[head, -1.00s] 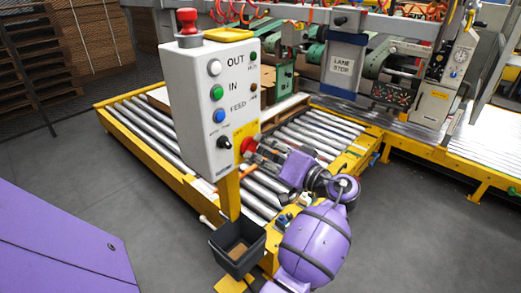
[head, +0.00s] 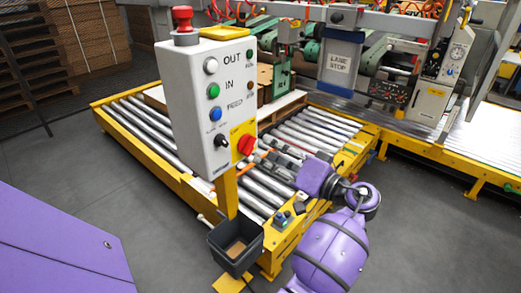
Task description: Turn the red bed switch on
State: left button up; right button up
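The red bed switch (head: 245,145) is a red rotary knob on a yellow plate, low on the right part of the white control box's front. Its face is in clear view, and its handle looks tilted. My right gripper is not in view.
The control box (head: 196,110) also carries a black selector (head: 221,140), several coloured buttons and a red mushroom button (head: 184,20) on top. A dark bin (head: 236,248) hangs below. The roller bed (head: 300,130) with yellow rails lies behind.

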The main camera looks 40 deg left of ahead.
pick_arm(q)
jog(key=d, duration=0.7)
jog(key=shift+s, duration=0.3)
